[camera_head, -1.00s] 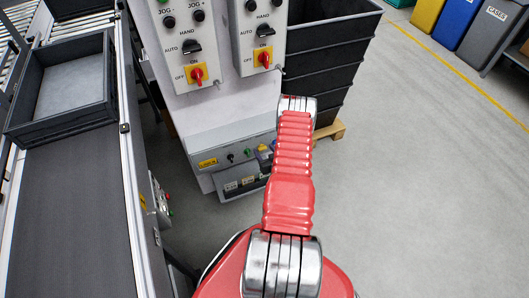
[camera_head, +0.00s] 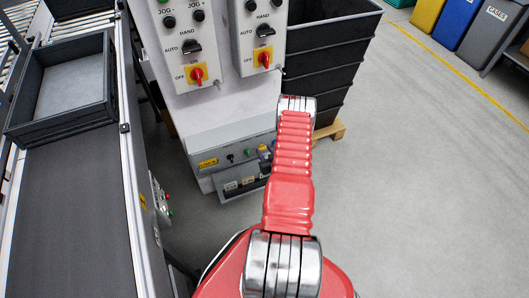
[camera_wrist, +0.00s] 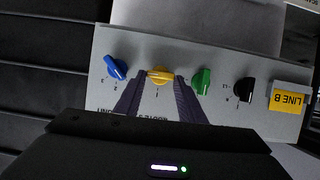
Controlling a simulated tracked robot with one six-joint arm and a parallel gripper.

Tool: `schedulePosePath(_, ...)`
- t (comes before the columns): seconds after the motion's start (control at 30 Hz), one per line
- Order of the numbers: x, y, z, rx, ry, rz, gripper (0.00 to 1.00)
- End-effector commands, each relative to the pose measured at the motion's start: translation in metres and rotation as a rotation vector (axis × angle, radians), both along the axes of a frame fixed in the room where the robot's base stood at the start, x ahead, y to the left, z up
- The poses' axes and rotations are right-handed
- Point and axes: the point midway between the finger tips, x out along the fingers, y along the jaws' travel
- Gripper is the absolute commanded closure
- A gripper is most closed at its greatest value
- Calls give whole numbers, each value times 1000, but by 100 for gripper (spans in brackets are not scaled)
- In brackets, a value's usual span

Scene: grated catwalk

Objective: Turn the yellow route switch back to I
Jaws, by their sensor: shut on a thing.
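The yellow route switch (camera_wrist: 160,74) is in the wrist view, on a light grey panel (camera_wrist: 225,112) between a blue knob (camera_wrist: 116,67) and a green knob (camera_wrist: 202,80). My gripper (camera_wrist: 160,79) has its two dark purple fingers on either side of the yellow switch, shut on it. The fingers hide part of the switch and of the lettering below, so I cannot tell exactly where it points. In the head view the low control panel (camera_head: 206,163) stands beyond my red arm. A small yellow and purple patch shows there, too small to read.
A black knob (camera_wrist: 244,89) and a yellow LINE B label (camera_wrist: 289,99) sit right of the green knob. In the head view, a conveyor (camera_head: 70,200) with a grey tray (camera_head: 62,122) runs along the left, and black crates (camera_head: 335,60) stand behind. The floor at right is clear.

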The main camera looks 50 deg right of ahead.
Motion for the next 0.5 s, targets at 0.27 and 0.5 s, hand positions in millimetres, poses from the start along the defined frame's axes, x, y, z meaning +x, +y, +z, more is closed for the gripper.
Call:
schedulePosePath(0.27,3,4,-1,-93,57,7,86)
schedulePosePath(0.5,5,8,-2,-248,149,8,86)
